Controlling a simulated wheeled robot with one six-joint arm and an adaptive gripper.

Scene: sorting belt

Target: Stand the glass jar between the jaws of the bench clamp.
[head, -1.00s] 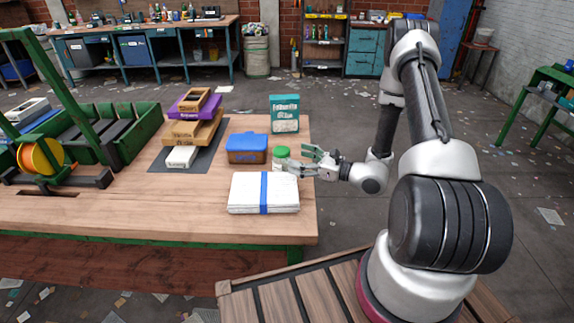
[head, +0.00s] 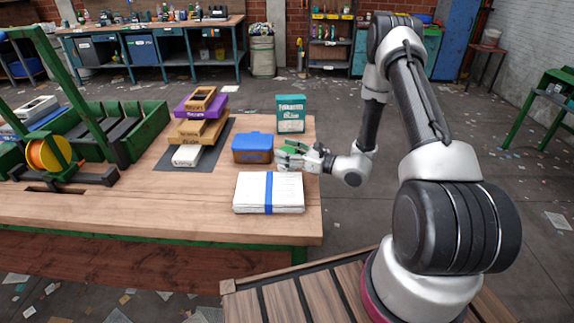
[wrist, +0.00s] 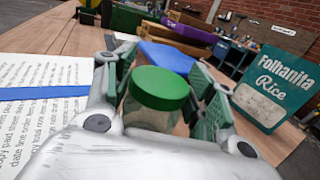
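The glass jar (wrist: 152,112) with a green lid stands upright on the table and shows in the wrist view between my fingers. My gripper (head: 290,157) is open around it, one green-padded finger on each side. In the wrist view a gap shows between the jar and the right finger; the left finger is close, and I cannot tell whether it touches. In the head view my fingers mostly hide the jar. A dark metal fixture (head: 88,179), which looks like the bench clamp, sits at the left of the table, beside an orange disc.
A blue-lidded box (head: 253,148) stands just left of the jar. A paper stack with a blue band (head: 252,190) lies in front. A teal rice box (head: 291,114) stands behind. Stacked boxes (head: 201,130) and a green crate (head: 146,143) are farther left. Bare wood lies front left.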

